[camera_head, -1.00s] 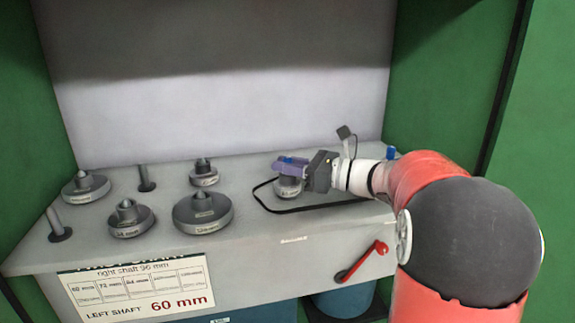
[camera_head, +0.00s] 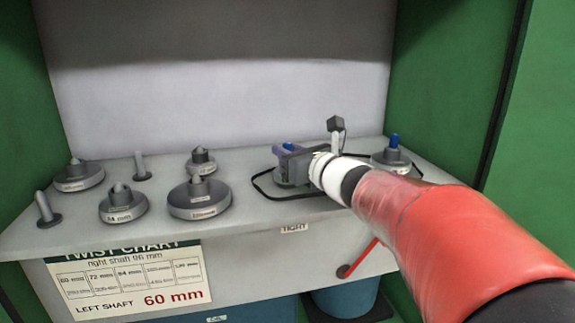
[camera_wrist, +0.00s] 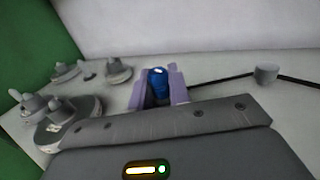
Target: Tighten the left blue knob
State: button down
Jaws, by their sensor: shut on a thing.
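The left blue knob (camera_wrist: 158,82) stands between the two purple fingers of my gripper (camera_wrist: 160,88) in the wrist view. In the head view my gripper (camera_head: 287,150) is at the left pulley (camera_head: 285,176), which is partly hidden by my gripper and wrist. The fingers are shut on the left blue knob. The right blue knob (camera_head: 394,141) stands on the right pulley (camera_head: 391,161), to the right of my wrist. A dark belt (camera_head: 262,187) loops around the left pulley and runs right, behind my arm.
Several loose grey pulleys, among them a large one (camera_head: 199,197), and bare pegs (camera_head: 140,166) stand on the left of the grey bench. A post with a dark block (camera_head: 335,125) rises just behind my wrist. A red lever (camera_head: 359,259) is on the bench's front. A chart (camera_head: 130,282) hangs at front left.

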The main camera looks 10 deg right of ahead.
jog(key=m+h+b, duration=0.1)
jog(key=h, duration=0.1)
jog(key=m+t+h+b, duration=0.1)
jog(key=h, duration=0.1)
jog(key=shift+f+m, duration=0.1)
jog(key=shift+m, duration=0.2)
jog(key=shift+d+m+h+b, duration=0.15)
jog(key=shift+m+h+b, duration=0.35)
jog(key=shift+m+h, duration=1.15)
jog(key=shift+m+g+h, duration=0.2)
jog(key=shift+m+h, duration=0.5)
jog(key=shift+h, duration=0.8)
jog(key=shift+m+g+h, duration=0.2)
jog(key=shift+m+h, duration=0.45)
jog(key=shift+h, duration=0.8)
jog(key=shift+r+m+g+h, duration=0.1)
jog(key=shift+m+g+h, duration=0.95)
jog(key=shift+h, duration=0.5)
jog(key=shift+r+m+g+h, duration=0.1)
jog(key=shift+m+g+h, duration=0.75)
jog(key=shift+m+h, duration=0.55)
jog(key=shift+a+h, duration=0.2)
jog(key=shift+h, duration=0.15)
jog(key=c, duration=1.4)
grip_release()
jog(key=shift+o, duration=0.2)
jog(key=shift+v, duration=3.9)
